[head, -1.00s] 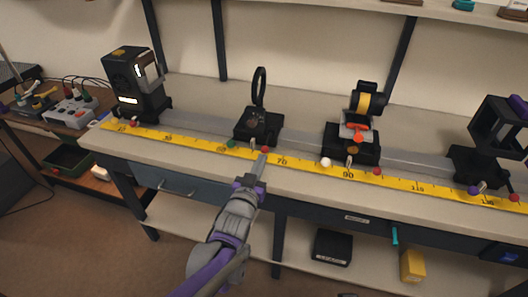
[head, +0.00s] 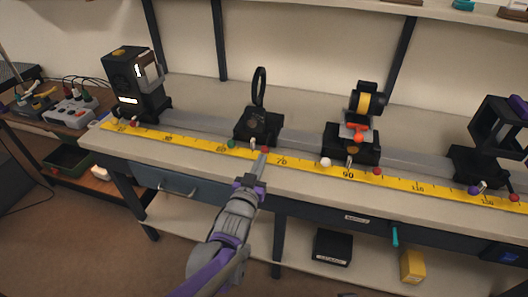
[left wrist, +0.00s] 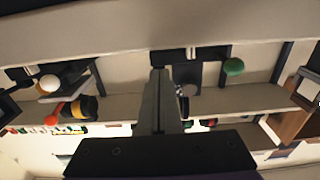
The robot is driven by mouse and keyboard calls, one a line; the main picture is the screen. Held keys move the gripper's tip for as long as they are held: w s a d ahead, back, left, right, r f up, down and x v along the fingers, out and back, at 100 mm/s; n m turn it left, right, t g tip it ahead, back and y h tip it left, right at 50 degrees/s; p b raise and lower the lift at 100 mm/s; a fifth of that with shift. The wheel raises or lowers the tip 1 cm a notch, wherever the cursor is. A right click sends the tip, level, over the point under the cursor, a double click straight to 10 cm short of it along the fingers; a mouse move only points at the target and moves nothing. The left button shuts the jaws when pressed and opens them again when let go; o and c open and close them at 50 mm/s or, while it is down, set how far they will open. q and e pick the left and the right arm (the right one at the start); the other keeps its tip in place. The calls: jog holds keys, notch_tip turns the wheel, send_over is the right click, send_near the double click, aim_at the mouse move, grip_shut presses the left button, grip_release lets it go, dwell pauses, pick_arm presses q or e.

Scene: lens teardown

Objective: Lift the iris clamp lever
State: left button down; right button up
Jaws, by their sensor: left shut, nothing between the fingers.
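A thin dark ring on a black carriage (head: 259,124) stands on the rail at the middle left, likely the iris. A small pale clamp lever (head: 253,141) sticks out at the carriage's front, between a green knob (head: 231,144) and a red knob (head: 264,149). My left gripper (head: 262,157) is shut and empty just in front of the red knob, right of the lever. In the left wrist view, my shut fingers (left wrist: 160,76) reach to the carriage's edge. The green knob (left wrist: 233,66) shows there; the red knob is not visible. I cannot tell whether the fingers touch anything. My right gripper is not in view.
A yellow scale (head: 306,166) runs along the bench front. A black lamp housing (head: 136,84) stands left. A carriage with a yellow-banded lens (head: 363,104) and a dark frame mount (head: 495,130) stand right. Shelves lie above and below the bench.

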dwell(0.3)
pick_arm(q)
jog(key=shift+w+r+p, duration=0.15)
jog(key=shift+r+p, duration=0.6)
jog(key=shift+r, duration=0.4)
jog(key=shift+w+r+p, duration=0.1)
jog(key=shift+r+p, duration=0.65)
jog(key=shift+r, duration=0.4)
jog(key=shift+s+a+f, duration=0.1)
jog(key=shift+s+f, duration=0.1)
jog(key=shift+s, duration=0.35)
jog(key=v, duration=0.6)
jog(key=shift+f, duration=0.4)
